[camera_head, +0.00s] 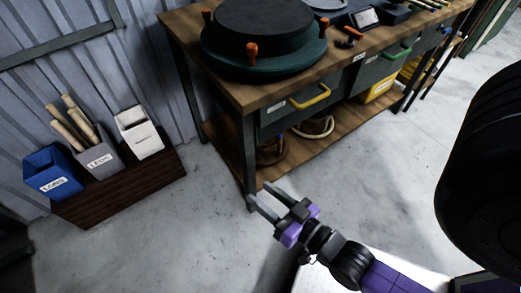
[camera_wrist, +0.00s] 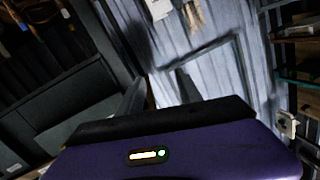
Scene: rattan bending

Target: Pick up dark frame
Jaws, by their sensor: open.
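A dark, straight-edged frame (camera_head: 70,46) shows against the corrugated metal wall at the upper left of the head view, cut off by the picture edge. A dark frame outline (camera_wrist: 205,46) on the same kind of wall also shows in the wrist view, beyond the fingers; I cannot tell if it is the same one. My gripper (camera_head: 259,191) is open and empty above the concrete floor, in front of the workbench's near leg. Its two fingers (camera_wrist: 160,79) stand apart in the wrist view with nothing between them. It is well away from the frame.
The wooden workbench (camera_head: 258,98) carries a round dark green turntable (camera_head: 265,60) with orange knobs. Drawers and a lower shelf with coils are below. At left, a low brown stand (camera_head: 120,190) holds blue, grey and white bins. A large black round object (camera_head: 490,160) is at right. The floor between is clear.

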